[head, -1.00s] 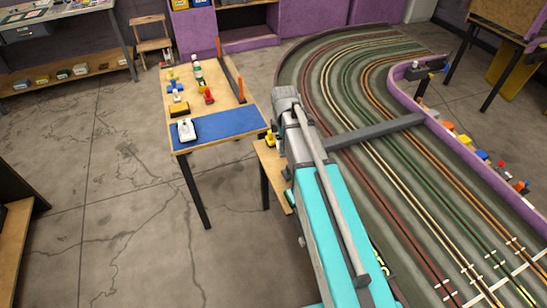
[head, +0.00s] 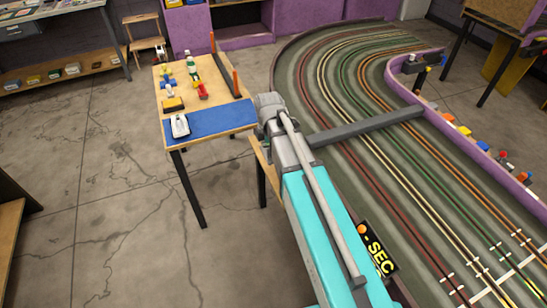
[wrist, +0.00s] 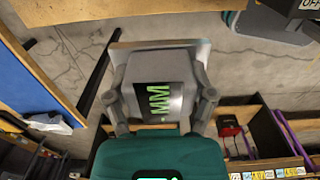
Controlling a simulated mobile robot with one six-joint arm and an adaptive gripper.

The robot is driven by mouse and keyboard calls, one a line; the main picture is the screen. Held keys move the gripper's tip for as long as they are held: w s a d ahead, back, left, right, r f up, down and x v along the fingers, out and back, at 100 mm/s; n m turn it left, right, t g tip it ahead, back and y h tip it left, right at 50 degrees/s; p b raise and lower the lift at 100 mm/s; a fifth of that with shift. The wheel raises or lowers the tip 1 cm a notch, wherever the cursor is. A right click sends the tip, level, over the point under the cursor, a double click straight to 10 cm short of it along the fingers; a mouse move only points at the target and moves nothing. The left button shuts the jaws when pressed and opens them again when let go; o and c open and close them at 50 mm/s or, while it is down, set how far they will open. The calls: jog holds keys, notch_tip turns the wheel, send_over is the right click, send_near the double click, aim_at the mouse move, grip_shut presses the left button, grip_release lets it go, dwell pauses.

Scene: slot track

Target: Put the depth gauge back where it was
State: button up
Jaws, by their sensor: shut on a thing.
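In the wrist view my gripper (wrist: 158,72) has its two grey fingers on either side of a grey block with a dark face and green "MM" lettering. This looks like the depth gauge (wrist: 157,100); it is held between the fingers, above the floor, and its far end is partly hidden. In the head view the end of my arm is beside the right edge of the table with the blue mat (head: 210,122). My gripper and the gauge are hidden there behind my arm.
A white car (head: 180,126) sits on the mat, with small toys and a bottle (head: 192,66) behind it. An orange post (head: 236,83) stands at the table's right edge. The slot track (head: 370,110) fills the right. A black "SEC" sign (head: 378,250) is by my arm. Floor at left is clear.

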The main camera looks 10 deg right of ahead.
jog(key=shift+s+a+f, duration=0.1)
jog(key=shift+a+f, duration=0.05)
jog(key=w+d+f+b, duration=0.1)
jog(key=w+f+b, duration=0.1)
jog(key=w, duration=0.2)
jog(key=w+d+f+b, duration=0.1)
jog(key=w+f+b, duration=0.2)
jog(key=w+d+f+b, duration=0.1)
jog(key=w+f+b, duration=0.2)
jog(key=w, duration=0.1)
jog(key=shift+w+d+f, duration=0.1)
jog(key=shift+w+d, duration=0.25)
jog(key=shift+d, duration=0.05)
jog(key=shift+w+d+f+b, duration=0.2)
jog(key=shift+w+f+b, duration=0.2)
jog(key=shift+w+b, duration=0.1)
jog(key=shift+w+d+f+b, duration=0.1)
jog(key=shift+w+f+b, duration=0.15)
jog(key=shift+f+b, duration=1.75)
jog(key=shift+f, duration=0.1)
